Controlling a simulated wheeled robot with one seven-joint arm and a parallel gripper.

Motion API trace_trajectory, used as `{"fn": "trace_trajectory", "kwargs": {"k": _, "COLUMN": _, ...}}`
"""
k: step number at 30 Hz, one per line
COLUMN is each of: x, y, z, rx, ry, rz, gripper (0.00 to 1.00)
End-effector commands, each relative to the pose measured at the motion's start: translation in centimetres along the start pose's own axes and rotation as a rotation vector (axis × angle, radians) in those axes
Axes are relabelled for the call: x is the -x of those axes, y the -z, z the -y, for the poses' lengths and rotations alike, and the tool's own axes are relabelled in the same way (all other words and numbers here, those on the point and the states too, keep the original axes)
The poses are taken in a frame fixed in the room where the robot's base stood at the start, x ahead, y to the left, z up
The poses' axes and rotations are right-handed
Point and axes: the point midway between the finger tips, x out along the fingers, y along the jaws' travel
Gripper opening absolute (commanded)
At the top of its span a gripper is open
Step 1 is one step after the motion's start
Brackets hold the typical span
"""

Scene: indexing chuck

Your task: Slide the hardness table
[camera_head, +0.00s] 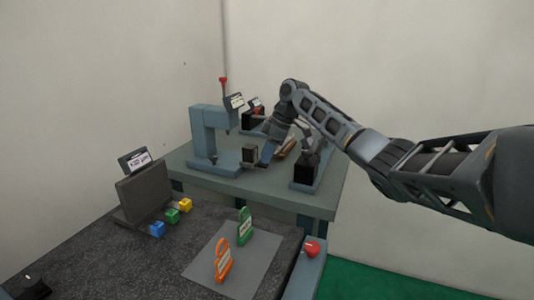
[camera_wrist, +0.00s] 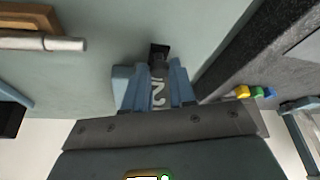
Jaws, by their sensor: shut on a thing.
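The hardness tester (camera_head: 203,133) is a blue-grey C-shaped frame with a red-topped lever, on the far bench. A small dark block (camera_head: 248,153) stands at its base, at about the height of my gripper (camera_head: 265,157). A dark block (camera_wrist: 159,51) shows just beyond the fingertips. I cannot tell whether the held piece is part of the hardness table, as the fingers hide its sides.
A second blue-grey stand with a black block (camera_head: 305,166) is right of my gripper. The far bench's front edge (camera_head: 250,197) is clear.

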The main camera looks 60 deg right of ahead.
Motion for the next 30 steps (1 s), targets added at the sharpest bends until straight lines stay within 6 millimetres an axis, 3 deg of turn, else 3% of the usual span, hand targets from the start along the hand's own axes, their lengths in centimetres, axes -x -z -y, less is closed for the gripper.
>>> {"fn": "trace_trajectory", "kwargs": {"k": 10, "x": -0.1, "y": 0.1, "z": -0.1, "rx": 0.000, "ry": 0.000, "rz": 0.000, "gripper": 0.00}}
{"fn": "trace_trajectory", "kwargs": {"k": 20, "x": -1.4, "y": 3.3, "z": -1.5, "rx": 0.001, "ry": -0.001, "rz": 0.000, "gripper": 0.00}}
{"fn": "trace_trajectory", "kwargs": {"k": 30, "x": -1.5, "y": 3.6, "z": -1.6, "rx": 0.000, "ry": -0.001, "rz": 0.000, "gripper": 0.00}}
